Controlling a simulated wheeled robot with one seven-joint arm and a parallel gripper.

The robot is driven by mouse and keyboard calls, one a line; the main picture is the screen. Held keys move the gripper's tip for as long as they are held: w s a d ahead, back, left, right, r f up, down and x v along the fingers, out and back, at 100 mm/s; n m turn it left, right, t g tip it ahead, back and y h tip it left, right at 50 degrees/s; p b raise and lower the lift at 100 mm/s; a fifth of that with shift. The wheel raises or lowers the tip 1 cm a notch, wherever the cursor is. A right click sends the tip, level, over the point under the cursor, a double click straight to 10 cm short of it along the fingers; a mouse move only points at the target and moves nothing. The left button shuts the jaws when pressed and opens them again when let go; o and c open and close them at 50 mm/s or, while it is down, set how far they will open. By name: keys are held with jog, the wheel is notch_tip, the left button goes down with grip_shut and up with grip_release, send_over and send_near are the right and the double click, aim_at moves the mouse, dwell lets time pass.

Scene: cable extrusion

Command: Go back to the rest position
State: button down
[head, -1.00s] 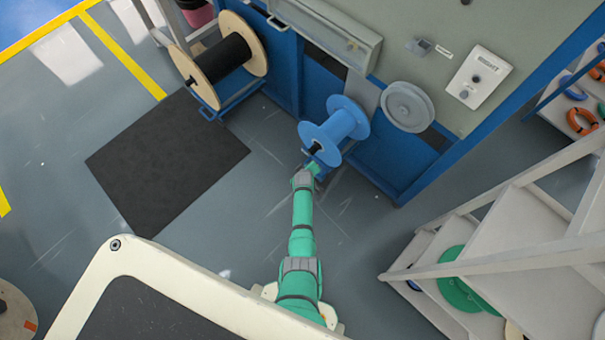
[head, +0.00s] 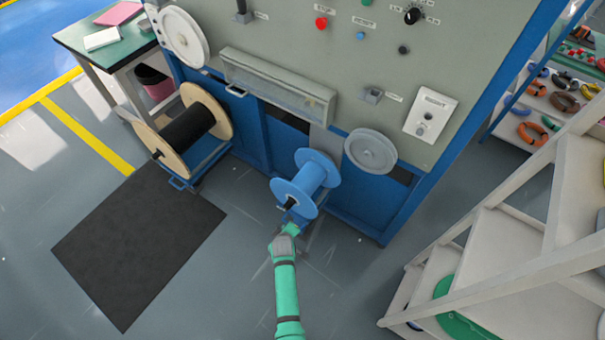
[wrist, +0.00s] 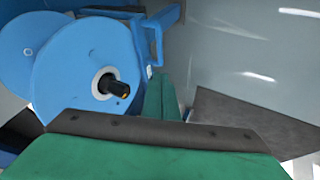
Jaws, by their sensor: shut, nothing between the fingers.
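My green arm reaches forward from the bottom of the head view. My gripper (head: 292,228) is just below the black axle end of the blue spool (head: 307,184), near the machine's front. In the wrist view my gripper's green fingers (wrist: 161,97) are together, with nothing between them. The blue spool (wrist: 70,65) fills the left side there, its black axle (wrist: 118,88) left of the fingers. The fingers look apart from the spool's flange. A blue bracket (wrist: 152,30) shows beyond them.
The grey machine panel (head: 290,60) stands ahead, with a wooden-flanged black cable spool (head: 187,128) at its left. A dark mat (head: 138,245) lies on the floor at left. Floor between mat and steps is clear.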

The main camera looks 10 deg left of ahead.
jog(key=s+d+r+m+t, duration=0.2)
jog(key=s+d+r+m, duration=0.3)
jog(key=s, duration=0.5)
jog(key=s+d+r+m+t, duration=0.2)
jog(key=s+d+r, duration=0.45)
jog(key=s, duration=0.35)
jog(key=s+d+r+m+t, duration=0.1)
jog(key=s+r, duration=0.3)
jog(key=r, duration=0.5)
jog(key=s+d+r+m+t+h, duration=0.1)
jog(key=s+d+r+m+t, duration=0.1)
jog(key=r, duration=0.7)
jog(key=s+d+r+m+t+h, duration=0.1)
jog(key=s+d+r, duration=0.3)
jog(key=r, duration=0.5)
jog(key=s+m, duration=0.1)
jog(key=s, duration=0.1)
jog(key=shift+s+r+m, duration=0.3)
jog(key=shift+s+r, duration=0.1)
